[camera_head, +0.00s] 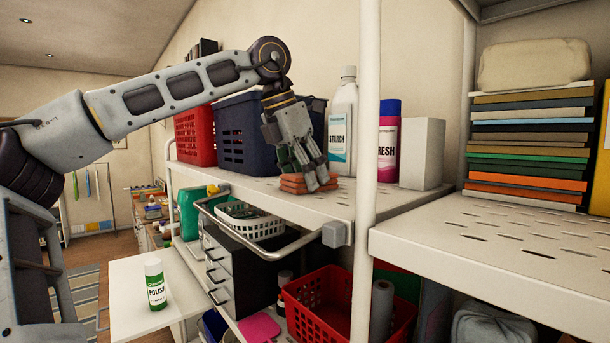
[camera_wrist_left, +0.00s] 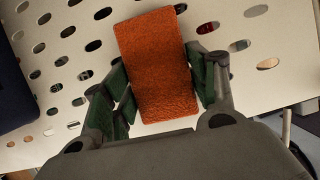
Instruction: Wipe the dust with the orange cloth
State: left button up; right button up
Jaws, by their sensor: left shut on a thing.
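The orange cloth (camera_head: 291,185) is a thick, folded pad lying on the white perforated shelf (camera_head: 270,196) near its front edge. It also shows in the left wrist view (camera_wrist_left: 157,65) as a textured orange rectangle. My left gripper (camera_head: 310,180) points down from above, with its fingers at the cloth. In the left wrist view the green-padded fingers (camera_wrist_left: 160,95) are shut on the cloth's near part, one on each side. I cannot make out dust on the shelf. My right gripper is not in view.
A dark blue basket (camera_head: 243,135), a red basket (camera_head: 195,137), a starch bottle (camera_head: 343,125), a pink spray can (camera_head: 388,150) and a white box (camera_head: 421,153) stand behind. A white post (camera_head: 367,130) rises on the right. A grey rail (camera_head: 262,250) runs below the shelf.

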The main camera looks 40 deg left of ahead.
pick_arm(q)
jog(key=shift+s+d, duration=0.35)
jog(key=shift+s, duration=0.15)
jog(key=shift+s+d+f+b, duration=0.2)
jog(key=shift+s+d+b, duration=0.05)
jog(key=shift+s+b, duration=0.05)
dwell(0.4)
jog(key=shift+w+a, duration=0.1)
jog(key=shift+w+a+r+p, duration=0.1)
jog(key=shift+p, duration=0.2)
jog(key=shift+w+a, duration=0.4)
jog(key=shift+w, duration=0.2)
